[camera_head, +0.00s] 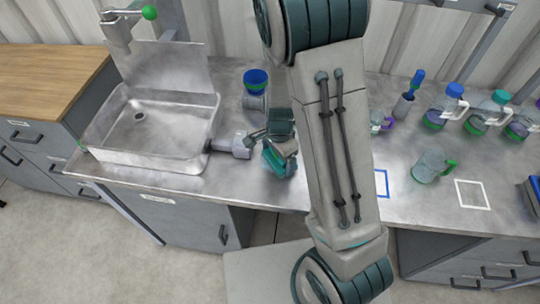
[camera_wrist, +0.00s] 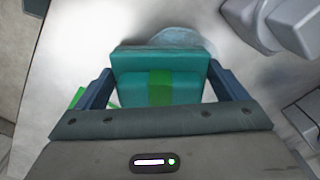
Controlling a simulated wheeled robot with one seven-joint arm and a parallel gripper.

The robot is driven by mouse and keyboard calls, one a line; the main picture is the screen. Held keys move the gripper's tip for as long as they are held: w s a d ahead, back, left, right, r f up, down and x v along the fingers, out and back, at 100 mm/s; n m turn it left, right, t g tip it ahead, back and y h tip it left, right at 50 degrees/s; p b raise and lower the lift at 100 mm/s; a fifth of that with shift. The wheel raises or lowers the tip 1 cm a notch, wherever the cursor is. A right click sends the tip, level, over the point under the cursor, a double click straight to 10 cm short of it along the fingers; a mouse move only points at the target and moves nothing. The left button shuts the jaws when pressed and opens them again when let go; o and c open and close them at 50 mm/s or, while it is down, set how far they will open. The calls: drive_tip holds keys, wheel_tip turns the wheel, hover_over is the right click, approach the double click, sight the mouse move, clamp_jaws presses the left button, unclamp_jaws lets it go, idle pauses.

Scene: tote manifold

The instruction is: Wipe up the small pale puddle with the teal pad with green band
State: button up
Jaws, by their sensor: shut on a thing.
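The teal pad with green band (camera_wrist: 158,62) is held between the two fingers of my gripper (camera_wrist: 160,85) in the wrist view. The green band runs across the middle of the pad. The small pale puddle (camera_wrist: 183,36) shows on the metal worktop just beyond the pad's far edge, and the pad hides part of it. I cannot tell whether the pad touches the worktop. In the head view my gripper (camera_head: 278,148) is low over the worktop, right of the sink, with a teal part of the pad (camera_head: 272,163) showing. I cannot make out the puddle there.
A steel sink (camera_head: 105,150) is to the left, with a grey fitting (camera_head: 236,147) beside my gripper. A blue-topped grey cup (camera_head: 256,82) stands behind. A green-handled jug (camera_head: 429,167), several bottles and a white square outline (camera_head: 473,194) are to the right. My arm hides the middle.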

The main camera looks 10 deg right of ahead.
drive_tip(key=shift+s, duration=0.1)
wheel_tip(320, 180, up, 6)
drive_tip(key=p, duration=0.5)
idle(0.4)
drive_tip(key=shift+r+p, duration=0.95)
drive_tip(key=shift+p, duration=0.25)
drive_tip(key=shift+r, duration=0.5)
drive_tip(key=shift+d+f, duration=0.1)
